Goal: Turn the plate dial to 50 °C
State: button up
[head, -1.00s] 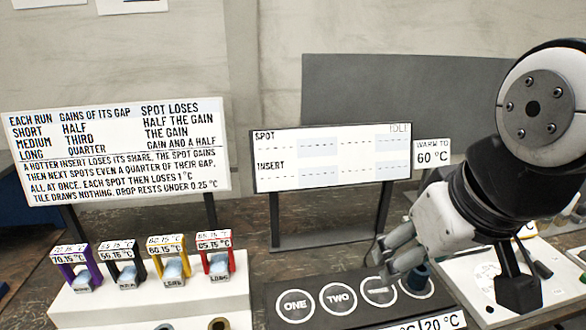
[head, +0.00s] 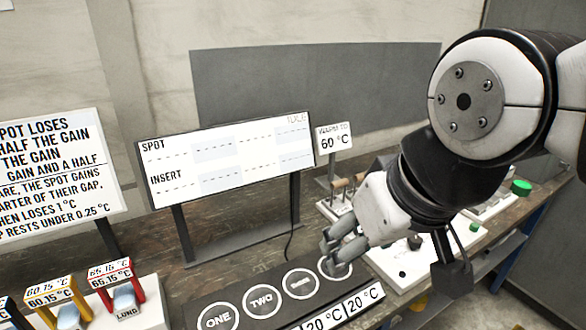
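My gripper (head: 343,250) hangs at the right of centre, over the fourth ring of the dark strip (head: 270,283) marked ONE and TWO. Its fingers are small and seen from the side, so I cannot tell whether they are open or shut. I see nothing clearly held. I cannot make out a plate dial for certain. A white panel (head: 405,268) with small dark parts lies to the right of the gripper, partly hidden by my arm. A small sign (head: 334,140) behind the gripper reads 60 °C.
A display board (head: 228,165) with SPOT and INSERT rows stands behind the strip. Tags reading 20 °C (head: 363,300) line the strip's front. Red and yellow holders (head: 118,285) stand on a white block at left. A green button (head: 520,187) is at far right.

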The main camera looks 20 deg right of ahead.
aim_at(415, 242)
jog(key=z, duration=1)
